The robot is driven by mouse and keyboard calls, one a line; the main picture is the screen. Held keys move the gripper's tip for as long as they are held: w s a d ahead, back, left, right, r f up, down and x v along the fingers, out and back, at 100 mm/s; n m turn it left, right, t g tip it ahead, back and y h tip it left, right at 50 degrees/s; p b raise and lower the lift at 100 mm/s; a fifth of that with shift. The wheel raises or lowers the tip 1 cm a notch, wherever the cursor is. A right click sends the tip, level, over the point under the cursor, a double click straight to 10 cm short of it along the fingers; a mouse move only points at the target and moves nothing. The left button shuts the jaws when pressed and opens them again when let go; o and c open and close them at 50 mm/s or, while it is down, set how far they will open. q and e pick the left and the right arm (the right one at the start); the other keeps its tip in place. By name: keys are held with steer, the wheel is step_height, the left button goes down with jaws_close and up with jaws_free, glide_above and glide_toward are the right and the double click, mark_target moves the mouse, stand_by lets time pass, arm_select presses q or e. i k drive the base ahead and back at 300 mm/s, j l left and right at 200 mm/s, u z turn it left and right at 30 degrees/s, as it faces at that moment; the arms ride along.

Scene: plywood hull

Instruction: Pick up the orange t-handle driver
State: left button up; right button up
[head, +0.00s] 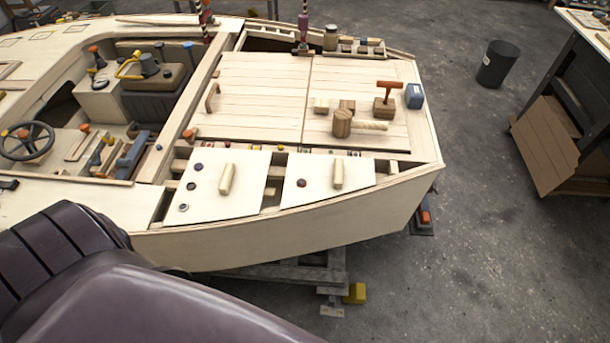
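The orange T-handle driver (389,85) stands upright on the plywood hatch deck (250,95), towards its right side. Its shaft goes down into or behind a small brown wooden block (383,106); I cannot tell which. Its orange crossbar is on top and nothing touches it. A dark purple-grey link of my own arm fills the lower left of the head view, far from the driver. Neither of my grippers is in view.
A blue box (414,96) stands just right of the driver. A wooden mallet (352,124) and small blocks (347,105) lie to its left. A black bin (497,64) stands on the floor beyond. Open grey floor (490,240) lies right of the hull.

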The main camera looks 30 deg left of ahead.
mark_target(388, 85)
steer(key=i+l+u, duration=0.3)
steer(key=i+l, duration=0.15)
steer(key=l, duration=0.2)
steer(key=i+l+u, duration=0.1)
steer(key=l, duration=0.25)
steer(key=i, duration=0.1)
